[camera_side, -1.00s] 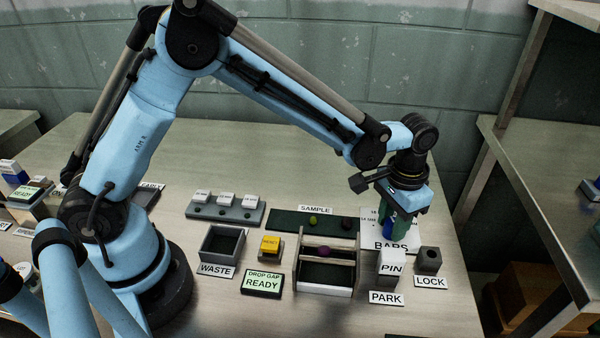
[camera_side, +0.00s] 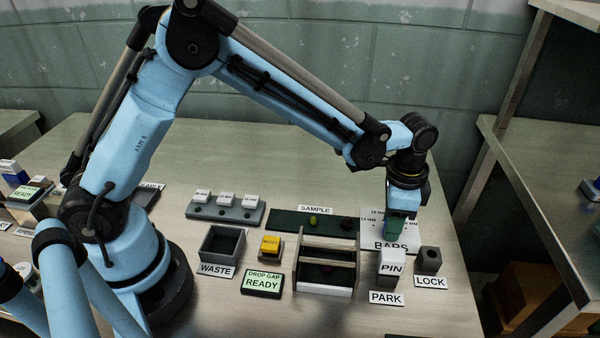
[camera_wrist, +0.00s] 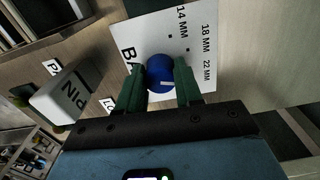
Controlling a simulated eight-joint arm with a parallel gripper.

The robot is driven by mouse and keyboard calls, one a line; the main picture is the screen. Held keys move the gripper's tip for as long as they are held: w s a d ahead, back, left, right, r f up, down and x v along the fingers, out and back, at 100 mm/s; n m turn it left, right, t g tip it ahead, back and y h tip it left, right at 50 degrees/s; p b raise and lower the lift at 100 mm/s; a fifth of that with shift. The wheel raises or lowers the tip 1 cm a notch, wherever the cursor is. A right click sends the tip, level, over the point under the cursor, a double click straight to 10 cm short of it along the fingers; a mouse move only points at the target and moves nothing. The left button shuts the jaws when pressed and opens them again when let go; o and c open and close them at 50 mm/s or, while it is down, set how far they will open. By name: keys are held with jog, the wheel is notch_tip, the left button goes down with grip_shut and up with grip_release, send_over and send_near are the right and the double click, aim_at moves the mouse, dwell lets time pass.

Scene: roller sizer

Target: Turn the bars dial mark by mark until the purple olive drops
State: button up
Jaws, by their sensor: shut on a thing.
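The bars dial is a blue knob (camera_wrist: 158,72) with a white mark, on a white plate (camera_wrist: 205,35) printed 14 MM, 18 MM and 22 MM. My gripper (camera_wrist: 160,77) is shut on the knob, a green finger on each side. In the side view my gripper (camera_side: 394,230) stands over the plate and hides the knob. The white roller sizer (camera_side: 325,291) is left of it, with pale bars across. A dim dark purple spot, seemingly the purple olive (camera_side: 326,268), shows low inside the sizer, below the bars' level. It is too dark to be certain.
A white PIN block (camera_side: 391,265) and a dark LOCK block (camera_side: 429,259) stand close in front of the plate. A SAMPLE tray (camera_side: 290,222) holds a green and a dark olive. A WASTE bin (camera_side: 222,244), yellow button (camera_side: 271,246) and READY display (camera_side: 262,282) lie left.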

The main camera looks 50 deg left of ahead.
dwell(0.3)
jog(key=o, duration=1)
jog(key=shift+o, duration=0.2)
notch_tip(320, 180, up, 12)
jog(key=s+a+n+t, duration=0.7)
jog(key=s+a+n, duration=0.2)
jog(key=s+a, duration=0.4)
jog(key=shift+s+a+r+n, duration=0.25)
jog(key=shift+s+a+n, duration=0.1)
jog(key=shift+a, duration=1.35)
